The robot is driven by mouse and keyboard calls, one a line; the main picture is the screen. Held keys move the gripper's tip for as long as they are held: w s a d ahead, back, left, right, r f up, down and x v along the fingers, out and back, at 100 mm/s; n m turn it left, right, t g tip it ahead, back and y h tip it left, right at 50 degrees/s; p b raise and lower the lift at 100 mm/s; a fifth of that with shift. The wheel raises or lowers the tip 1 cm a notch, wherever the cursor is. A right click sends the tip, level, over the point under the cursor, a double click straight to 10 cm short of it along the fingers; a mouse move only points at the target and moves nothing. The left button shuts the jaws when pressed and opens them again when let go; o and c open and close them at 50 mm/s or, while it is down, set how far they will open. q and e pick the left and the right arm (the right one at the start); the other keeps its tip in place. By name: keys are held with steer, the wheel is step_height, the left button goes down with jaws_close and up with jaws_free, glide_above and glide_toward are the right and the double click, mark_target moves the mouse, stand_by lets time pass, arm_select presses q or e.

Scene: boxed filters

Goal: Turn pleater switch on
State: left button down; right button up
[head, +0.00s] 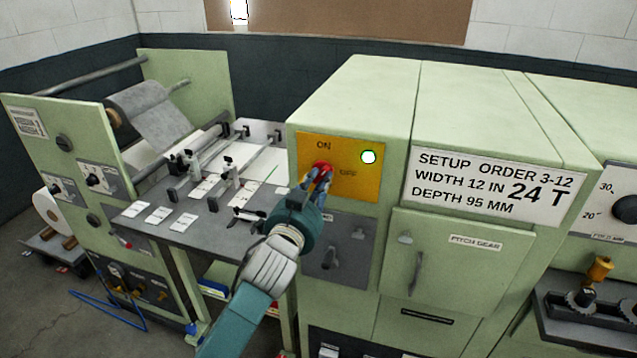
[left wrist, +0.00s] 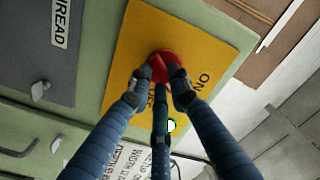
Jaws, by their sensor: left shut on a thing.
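The pleater switch is a red knob (head: 321,171) on a yellow plate (head: 345,150) marked ON and OFF, on the front of the pale green machine. My left gripper (head: 318,184) is at the plate, shut on the red knob. In the left wrist view my fingers (left wrist: 158,85) close around the red knob (left wrist: 166,64), and one finger partly covers the OFF lettering. The lamp also shows there (left wrist: 171,125). My right gripper is not in view.
A sign (head: 495,187) reads setup order, 24 T, beside the plate. Below it is a pitch gear door (head: 450,255) with a handle. A work table (head: 215,205) with cards and clamps stands left, with a fabric roll (head: 150,115) behind. A blue hose (head: 110,310) lies on the floor.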

arm_select(q)
steer(key=shift+r+n+p, duration=0.1)
steer(key=shift+n+p, duration=0.6)
steer(key=shift+n, duration=2.8)
steer(key=c, duration=1.6)
jaws_free()
steer(key=v, duration=1.2)
